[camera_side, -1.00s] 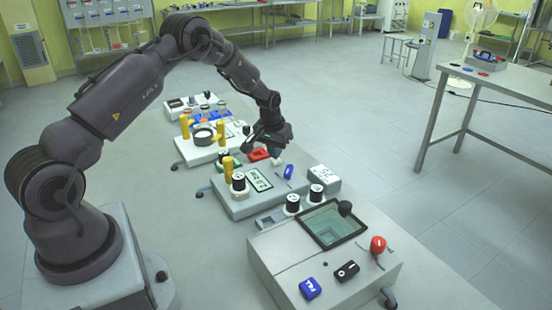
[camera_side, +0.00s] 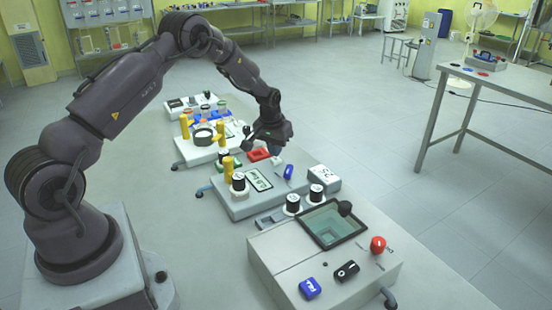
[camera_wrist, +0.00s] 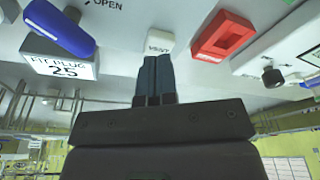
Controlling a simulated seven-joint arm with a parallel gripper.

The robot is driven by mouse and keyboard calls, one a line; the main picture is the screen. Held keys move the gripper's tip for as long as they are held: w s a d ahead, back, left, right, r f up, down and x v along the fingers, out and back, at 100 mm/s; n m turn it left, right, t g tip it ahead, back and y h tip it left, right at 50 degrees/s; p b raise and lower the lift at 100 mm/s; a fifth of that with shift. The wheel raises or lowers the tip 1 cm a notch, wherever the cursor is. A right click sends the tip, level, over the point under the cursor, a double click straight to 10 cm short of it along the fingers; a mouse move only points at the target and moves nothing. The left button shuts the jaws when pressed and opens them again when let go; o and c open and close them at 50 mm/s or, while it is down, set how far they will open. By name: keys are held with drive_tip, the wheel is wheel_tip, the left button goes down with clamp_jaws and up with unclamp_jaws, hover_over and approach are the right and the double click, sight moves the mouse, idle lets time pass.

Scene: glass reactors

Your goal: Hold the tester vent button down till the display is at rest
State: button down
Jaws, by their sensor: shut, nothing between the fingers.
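The tester (camera_side: 236,207) is the pale grey box in the middle of the bench in the side view. Its small display (camera_side: 258,180) shows dark characters too small to read surely. The white vent button (camera_wrist: 160,42), lettered VENT, is at the top middle of the wrist view; it also shows in the side view (camera_side: 277,161). My gripper (camera_wrist: 157,58) is shut and empty. Its fingertips overlap the button's near edge in the wrist view. I cannot tell whether they touch it or how far it is pressed. In the side view my gripper (camera_side: 275,150) is just above the button.
A blue lever (camera_wrist: 60,27) and a white block labelled 25 (camera_wrist: 60,65) lie left of the fingers in the wrist view. A red frame-like part (camera_wrist: 222,37) is close on the right. A unit with a glass window (camera_side: 335,222) stands in front in the side view.

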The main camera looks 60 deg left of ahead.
drive_tip(key=shift+r, duration=2.7)
drive_tip(key=s, duration=0.1)
drive_tip(key=s+d, duration=0.1)
drive_tip(key=s+f+g, duration=0.1)
drive_tip(key=shift+s+d, duration=0.2)
drive_tip(key=shift+d, duration=0.15)
drive_tip(key=s+d+r+m+t, duration=0.2)
drive_tip(key=s+d+r+m, duration=0.1)
drive_tip(key=s+d+r, duration=0.7)
drive_tip(key=s+d+r+m+t+h, duration=0.1)
drive_tip(key=s+d+r+m+t, duration=0.1)
drive_tip(key=s+d+r, duration=0.9)
drive_tip(key=shift+s+d+r+m+t, duration=0.15)
drive_tip(key=shift+s+r+m+t, duration=0.25)
drive_tip(key=shift+s+r, duration=1.6)
drive_tip(key=shift+s+f, duration=0.3)
